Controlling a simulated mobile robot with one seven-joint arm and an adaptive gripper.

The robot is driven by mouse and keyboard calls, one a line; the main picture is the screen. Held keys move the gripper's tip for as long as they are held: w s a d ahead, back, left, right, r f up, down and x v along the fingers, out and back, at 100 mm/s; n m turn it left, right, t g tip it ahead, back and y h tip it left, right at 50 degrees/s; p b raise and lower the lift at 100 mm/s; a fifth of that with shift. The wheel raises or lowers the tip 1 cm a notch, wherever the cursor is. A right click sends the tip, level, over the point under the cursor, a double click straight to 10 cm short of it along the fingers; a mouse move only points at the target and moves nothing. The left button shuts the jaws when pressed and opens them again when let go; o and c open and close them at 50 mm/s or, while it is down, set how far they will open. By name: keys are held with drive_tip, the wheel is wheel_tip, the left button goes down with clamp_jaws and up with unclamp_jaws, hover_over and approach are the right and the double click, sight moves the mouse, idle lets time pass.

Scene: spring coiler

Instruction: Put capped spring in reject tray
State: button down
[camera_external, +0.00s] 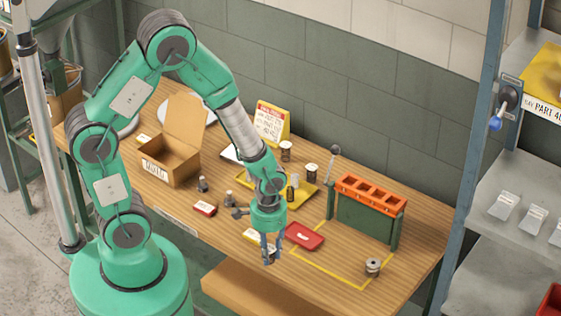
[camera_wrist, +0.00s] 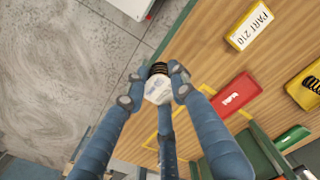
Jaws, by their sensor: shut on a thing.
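My gripper (camera_external: 270,256) hangs low over the near edge of the wooden table in the external view, fingers pointing down. In the wrist view my gripper (camera_wrist: 155,87) is shut on a capped spring, seen as a pale cap (camera_wrist: 158,92) with dark coils (camera_wrist: 158,69) beyond it. In the external view the fingers mostly hide the spring. A shallow red tray (camera_external: 304,236) lies on the table just right of my gripper. The red tray (camera_wrist: 235,94) also shows right of the fingers in the wrist view; its small white label is too blurred to read.
A yellow tray (camera_external: 301,198) with several small parts lies behind the gripper. An orange-topped green rack (camera_external: 366,226) stands to the right. A metal spool (camera_external: 373,268) sits at the front right. A cardboard box (camera_external: 171,164) stands at left. Below the gripper is the table's front edge.

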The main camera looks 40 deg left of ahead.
drive_tip(key=w+a, duration=0.1)
drive_tip(key=a, duration=0.1)
drive_tip(key=w+a, duration=0.1)
drive_tip(key=a, duration=0.1)
drive_tip(key=w+a+p, duration=0.1)
drive_tip(key=a, duration=0.1)
drive_tip(key=shift+a+r, duration=0.15)
drive_tip(key=shift+a, duration=0.05)
hover_over(303, 238)
drive_tip(key=shift+w+f, duration=0.1)
drive_tip(key=shift+f, duration=0.65)
drive_tip(key=shift+f, duration=0.1)
drive_tip(key=shift+f+b, duration=0.3)
drive_tip(key=shift+f, duration=1.35)
drive_tip(key=shift+f, duration=0.2)
drive_tip(key=c, duration=1.4)
unclamp_jaws()
drive_tip(key=shift+c, duration=0.2)
drive_tip(key=shift+r, duration=0.15)
